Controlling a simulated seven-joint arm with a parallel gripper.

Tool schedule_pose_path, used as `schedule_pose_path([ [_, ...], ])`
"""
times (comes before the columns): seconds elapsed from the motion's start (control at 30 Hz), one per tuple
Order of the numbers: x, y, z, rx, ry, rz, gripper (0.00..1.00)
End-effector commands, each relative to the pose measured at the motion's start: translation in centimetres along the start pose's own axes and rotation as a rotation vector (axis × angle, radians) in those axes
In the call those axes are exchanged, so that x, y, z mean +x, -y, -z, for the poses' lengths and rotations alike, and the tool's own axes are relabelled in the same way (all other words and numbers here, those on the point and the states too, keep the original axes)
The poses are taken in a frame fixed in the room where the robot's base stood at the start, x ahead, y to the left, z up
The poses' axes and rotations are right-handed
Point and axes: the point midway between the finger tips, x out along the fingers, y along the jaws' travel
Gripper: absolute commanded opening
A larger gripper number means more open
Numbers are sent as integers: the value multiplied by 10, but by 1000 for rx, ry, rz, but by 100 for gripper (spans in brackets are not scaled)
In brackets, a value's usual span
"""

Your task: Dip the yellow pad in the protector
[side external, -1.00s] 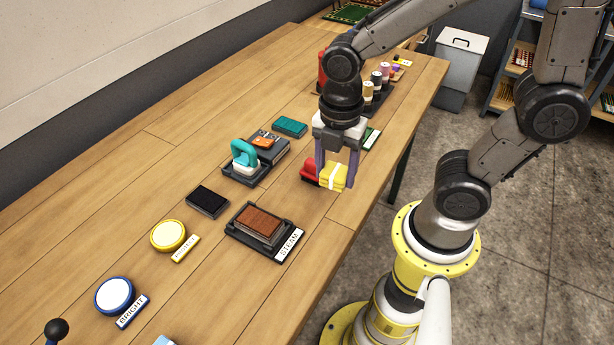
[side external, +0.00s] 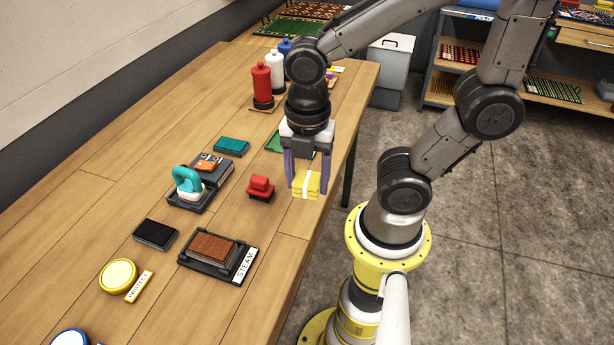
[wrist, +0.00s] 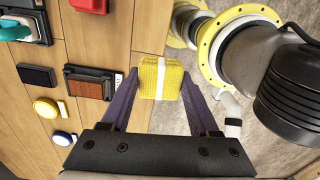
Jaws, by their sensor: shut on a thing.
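My gripper (side external: 305,186) is shut on the yellow pad (side external: 306,184), a block with a white band. It holds the pad near the table's right edge; its height is hard to judge. In the wrist view the pad (wrist: 160,77) sits between the purple fingers and overlaps the table edge. A round yellow-rimmed dish with a cream top (side external: 118,275) lies at the lower left, well away from the pad. The label (side external: 140,286) beside it appears to read PROTECT. The dish also shows in the wrist view (wrist: 45,107).
A red block (side external: 261,187) stands left of the pad. A brown pad on a black STEAM tray (side external: 219,255), a black pad (side external: 155,234) and a teal-handled tool (side external: 188,184) lie between pad and dish. A red bottle (side external: 262,85) stands behind. A blue-rimmed dish (side external: 70,338) is in front.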

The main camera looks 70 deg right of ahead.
Motion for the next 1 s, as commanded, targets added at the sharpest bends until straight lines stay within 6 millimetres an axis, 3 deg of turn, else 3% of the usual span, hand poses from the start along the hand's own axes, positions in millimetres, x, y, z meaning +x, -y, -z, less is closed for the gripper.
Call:
schedule_pose_path([
  [0.17, -1, 1, 0, 30, 0, -2, 17],
  [0.33, -25, -30, 3, 79, 0, -1, 17],
  [0.5, -56, -88, 15, 118, 0, -1, 17],
  [0.7, -77, -158, 40, 135, 0, 1, 17],
  [1.0, -74, -253, 93, 127, 1, 3, 17],
])
